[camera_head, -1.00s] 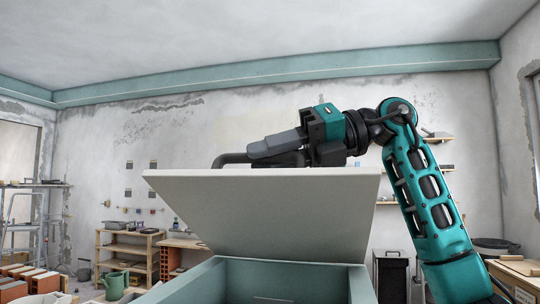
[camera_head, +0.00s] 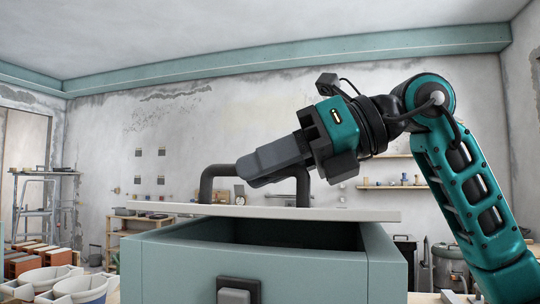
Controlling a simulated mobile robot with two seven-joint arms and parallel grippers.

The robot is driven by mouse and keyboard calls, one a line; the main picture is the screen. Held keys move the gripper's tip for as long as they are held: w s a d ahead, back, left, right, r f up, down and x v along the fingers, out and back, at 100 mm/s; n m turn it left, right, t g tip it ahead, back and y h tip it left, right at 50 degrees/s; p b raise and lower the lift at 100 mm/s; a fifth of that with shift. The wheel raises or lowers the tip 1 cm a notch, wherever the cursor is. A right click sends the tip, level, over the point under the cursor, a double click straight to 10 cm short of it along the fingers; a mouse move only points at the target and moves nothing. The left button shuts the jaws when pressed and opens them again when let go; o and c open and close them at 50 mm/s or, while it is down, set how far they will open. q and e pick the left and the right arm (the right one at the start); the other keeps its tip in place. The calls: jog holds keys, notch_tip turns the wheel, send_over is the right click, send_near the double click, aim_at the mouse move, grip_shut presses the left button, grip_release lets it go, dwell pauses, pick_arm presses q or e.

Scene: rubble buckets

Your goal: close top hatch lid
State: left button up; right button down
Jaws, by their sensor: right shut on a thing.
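The hatch lid (camera_head: 265,212) is a pale flat panel seen almost edge-on, tilted a little above a teal box (camera_head: 190,265). A dark gap shows between the lid and the box's front rim. A black bar handle (camera_head: 207,183) stands up on the lid. My right gripper (camera_head: 252,172) reaches in from the right and is shut on the handle's top bar, hiding its middle. A grey latch or knob on a dark plate (camera_head: 237,290) sits on the box's front face. My left gripper is not in view.
White buckets (camera_head: 82,287) and bricks (camera_head: 30,258) stand at the lower left, near a stepladder (camera_head: 35,205). A wooden shelf (camera_head: 120,235) is along the back wall. A wall shelf (camera_head: 392,187) is behind my right arm. The air above the lid is clear.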

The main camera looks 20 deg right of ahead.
jog(key=shift+s+a+f+n+b, duration=0.15)
jog(key=shift+f+n+b, duration=0.15)
jog(key=shift+f, duration=0.45)
jog(key=shift+s+a+f+n+b, duration=0.1)
jog(key=shift+s+f+n+b, duration=0.15)
jog(key=shift+f, duration=0.45)
jog(key=c, duration=1.1)
grip_release()
jog(key=shift+w+d, duration=0.1)
jog(key=shift+r, duration=0.1)
jog(key=v, duration=1.3)
jog(key=shift+s+p, duration=0.2)
jog(key=shift+p, duration=0.1)
